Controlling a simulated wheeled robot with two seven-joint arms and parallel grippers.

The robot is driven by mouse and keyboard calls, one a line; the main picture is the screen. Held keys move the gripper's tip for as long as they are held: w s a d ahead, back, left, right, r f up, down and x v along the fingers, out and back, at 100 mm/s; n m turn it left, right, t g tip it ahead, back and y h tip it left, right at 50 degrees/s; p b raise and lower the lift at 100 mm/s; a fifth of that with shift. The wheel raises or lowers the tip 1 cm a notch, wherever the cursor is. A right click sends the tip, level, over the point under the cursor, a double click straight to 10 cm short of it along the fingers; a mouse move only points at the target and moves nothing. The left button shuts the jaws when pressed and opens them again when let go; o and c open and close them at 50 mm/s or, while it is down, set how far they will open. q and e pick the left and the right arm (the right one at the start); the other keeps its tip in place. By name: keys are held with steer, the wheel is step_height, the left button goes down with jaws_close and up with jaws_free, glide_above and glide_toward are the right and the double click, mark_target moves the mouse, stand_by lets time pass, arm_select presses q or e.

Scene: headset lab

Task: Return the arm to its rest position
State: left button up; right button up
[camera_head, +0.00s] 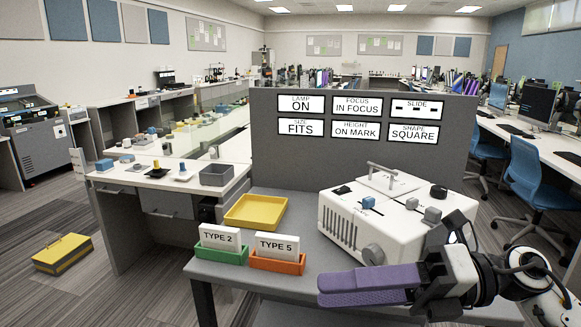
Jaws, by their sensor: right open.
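My right arm (478,272) comes in from the right edge, low over the front of the grey table. Its gripper (325,291) has long purple fingers pointing left, and it is open with nothing seen between the fingers. The gripper is in front of the white machine (338,222) and covers part of its lower front. It is to the right of the orange tray (278,263). I cannot tell its exact height above the table. My left gripper is not in view.
A yellow tray (256,211) and a green tray (222,254) with a TYPE 2 card (219,238) stand on the table (300,193). A TYPE 5 card (276,246) stands in the orange tray. A grey panel (275,162) with labelled signs rises behind. Blue chairs (535,180) stand at right.

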steer(key=w+d+f+m+t+h, duration=0.3)
steer(key=f+m+t, duration=0.55)
steer(key=m, duration=0.55)
steer(key=w+d+f+m+t+h, duration=0.35)
steer(key=f+m+t, duration=0.45)
steer(key=m, duration=0.5)
steer(key=s+d+f+m+g+h, duration=0.1)
steer(key=s+d+f+m+h, duration=0.2)
steer(key=f, duration=0.5)
steer(key=s+f+m+g+h, duration=0.2)
steer(key=s+f+m+h, duration=0.25)
steer(key=f, duration=0.35)
steer(key=s+f+m+g, duration=0.4)
steer(key=s+f+g, duration=0.1)
steer(key=s+f, duration=0.7)
steer(key=shift+s+f+m+h, duration=0.2)
steer(key=shift+s+m+h, duration=0.15)
steer(key=shift+s, duration=0.4)
